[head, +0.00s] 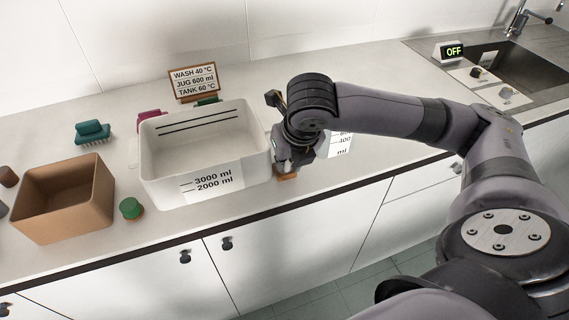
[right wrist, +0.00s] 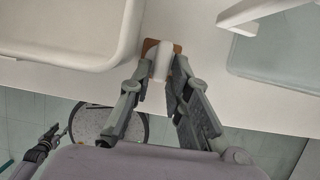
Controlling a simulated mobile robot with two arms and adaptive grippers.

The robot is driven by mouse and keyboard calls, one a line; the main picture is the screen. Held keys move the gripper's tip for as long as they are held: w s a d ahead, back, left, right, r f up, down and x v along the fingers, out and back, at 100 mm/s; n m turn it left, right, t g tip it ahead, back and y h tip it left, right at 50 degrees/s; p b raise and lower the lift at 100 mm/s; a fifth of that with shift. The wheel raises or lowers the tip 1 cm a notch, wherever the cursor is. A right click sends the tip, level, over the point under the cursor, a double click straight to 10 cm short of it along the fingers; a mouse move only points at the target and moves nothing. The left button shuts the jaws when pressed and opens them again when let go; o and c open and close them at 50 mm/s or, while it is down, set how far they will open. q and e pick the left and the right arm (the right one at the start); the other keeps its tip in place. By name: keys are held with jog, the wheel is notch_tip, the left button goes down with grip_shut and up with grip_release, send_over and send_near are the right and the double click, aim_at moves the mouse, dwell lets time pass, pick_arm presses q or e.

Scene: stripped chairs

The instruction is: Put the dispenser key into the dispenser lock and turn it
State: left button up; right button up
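My right gripper (head: 285,163) reaches down at the front edge of the counter, just right of the big white tub. In the right wrist view its two fingers (right wrist: 160,77) stand on either side of a small white upright piece (right wrist: 161,58) on a brown base (right wrist: 150,47). The fingers are close to this piece; I cannot tell if they press on it. The brown base also shows below the gripper in the head view (head: 288,174). I cannot identify the dispenser key or lock for sure. A dark jointed part at the lower left of the wrist view may be my left gripper (right wrist: 50,135).
The white tub (head: 158,175) stands left of the gripper and a marked clear container (head: 341,144) right of it. The sink (head: 513,68) is far right.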

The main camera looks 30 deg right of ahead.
aim_at(288, 164)
grip_shut()
dwell(0.3)
jog(key=shift+r, duration=0.15)
notch_tip(288, 164, up, 20)
jog(key=p, duration=0.3)
jog(key=shift+p, duration=0.35)
jog(key=shift+c, duration=1)
grip_release()
grip_shut()
